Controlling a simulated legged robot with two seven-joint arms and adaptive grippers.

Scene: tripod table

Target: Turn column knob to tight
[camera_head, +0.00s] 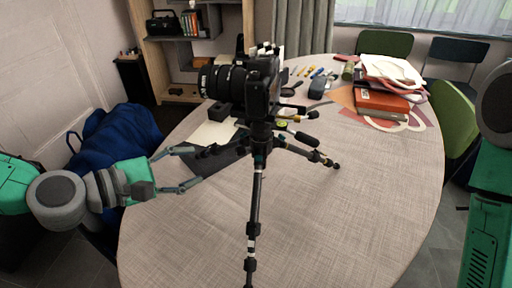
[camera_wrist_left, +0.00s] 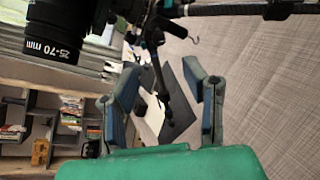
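A black tripod (camera_head: 254,200) stands on the table and carries a black camera (camera_head: 262,85) with a large lens (camera_head: 222,82). Small knobs and handles (camera_head: 305,138) cluster below the camera around the column; I cannot tell for sure which is the column knob or how tight it is. My left gripper (camera_head: 195,166) is open and empty, left of the tripod and apart from it, with its fingers pointing toward the column. In the left wrist view the open fingers (camera_wrist_left: 160,72) frame dark sheets, and the lens (camera_wrist_left: 55,30) is at upper left. My right gripper is out of view.
The oval table (camera_head: 370,190) is clear at the front and right. A dark sheet and pale paper (camera_head: 212,132) lie behind the left gripper. Books (camera_head: 382,102), pens and small items sit at the back. A blue bag (camera_head: 115,150) is beside the table.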

